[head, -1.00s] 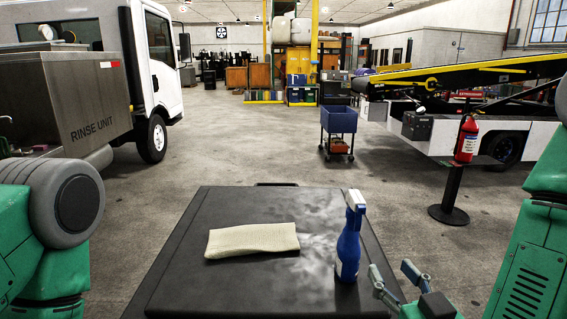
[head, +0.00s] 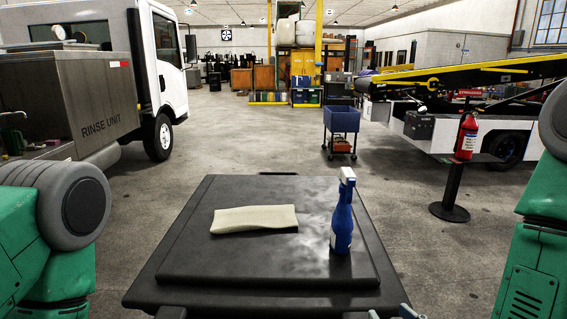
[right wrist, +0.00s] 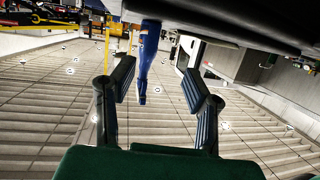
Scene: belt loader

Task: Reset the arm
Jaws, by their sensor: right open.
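My right gripper (head: 398,313) shows only as fingertips at the bottom edge of the head view, near the cart's front right. In the right wrist view (right wrist: 160,92) its two fingers are spread and empty. The blue spray bottle (head: 342,222) stands upright on the black cart top (head: 255,262), beyond the gripper and apart from it. The bottle also shows between the fingers in the upside-down right wrist view (right wrist: 148,50). A folded cream cloth (head: 254,219) lies left of the bottle. A dark shape at the bottom edge may be part of my left gripper; its jaws are hidden.
A blue bin trolley (head: 341,121) stands on the floor beyond the cart. A red fire extinguisher (head: 466,136) is on a stand at the right. A white truck (head: 161,75) is at the left, a belt loader (head: 450,75) at the right.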

